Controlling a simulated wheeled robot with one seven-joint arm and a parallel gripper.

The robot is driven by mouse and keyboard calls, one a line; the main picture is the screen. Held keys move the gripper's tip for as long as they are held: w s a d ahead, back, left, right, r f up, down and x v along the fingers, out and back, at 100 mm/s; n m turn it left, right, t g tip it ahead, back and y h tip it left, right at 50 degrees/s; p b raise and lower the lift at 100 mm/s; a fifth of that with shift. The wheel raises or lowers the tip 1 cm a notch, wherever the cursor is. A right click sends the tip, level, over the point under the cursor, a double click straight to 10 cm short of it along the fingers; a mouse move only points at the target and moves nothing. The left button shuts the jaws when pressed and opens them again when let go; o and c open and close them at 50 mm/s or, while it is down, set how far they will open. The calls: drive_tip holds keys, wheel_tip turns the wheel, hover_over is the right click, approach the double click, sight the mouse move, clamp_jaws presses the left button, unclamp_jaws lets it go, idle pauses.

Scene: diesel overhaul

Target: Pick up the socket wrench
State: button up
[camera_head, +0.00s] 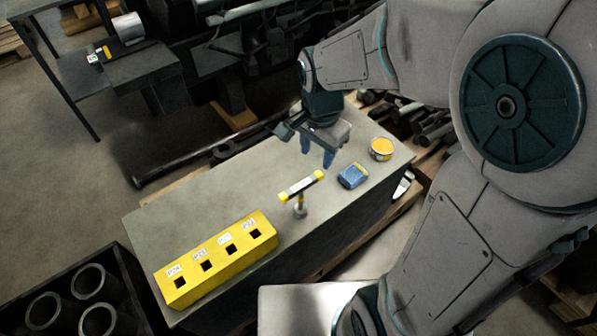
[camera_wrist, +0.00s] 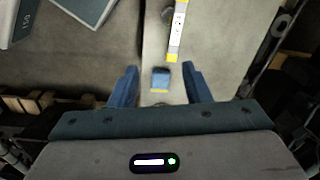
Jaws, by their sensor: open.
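The socket wrench (camera_head: 302,186) stands upright on the grey bench top, as a T with a white bar and yellow ends above a short shaft and round foot. In the wrist view its bar (camera_wrist: 178,30) shows near the top edge, ahead of the fingers and a little right of centre. My gripper (camera_head: 318,153) is open and empty above the bench, behind and slightly right of the wrench, apart from it. In the wrist view the two blue fingers (camera_wrist: 159,70) are wide apart, with the small blue box (camera_wrist: 161,79) seen below between them.
The blue box (camera_head: 354,176) and an orange-topped tin (camera_head: 381,149) stand right of the wrench. A yellow block (camera_head: 218,262) with several labelled square holes lies along the front left. The bench top (camera_head: 190,215) is clear behind the block. A dark crate (camera_head: 118,270) of cylinders stands left.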

sight(300, 186)
drive_tip(key=a+f, duration=0.1)
drive_tip(key=f, duration=0.3)
drive_tip(key=w+a+f+m+b, duration=0.1)
drive_tip(key=f, duration=0.3)
drive_tip(key=a+f+m+b, duration=0.1)
drive_tip(key=f, duration=0.4)
drive_tip(key=shift+w+a+g, duration=0.15)
drive_tip(key=shift+w+g, duration=0.15)
drive_tip(key=shift+w, duration=0.05)
drive_tip(key=shift+w+f+b, duration=0.15)
drive_tip(key=shift+f+b, duration=0.15)
drive_tip(key=shift+f, duration=1.1)
drive_tip(key=shift+w+f+b, duration=0.1)
drive_tip(key=shift+f+b, duration=0.2)
drive_tip(key=shift+f, duration=1.1)
clamp_jaws()
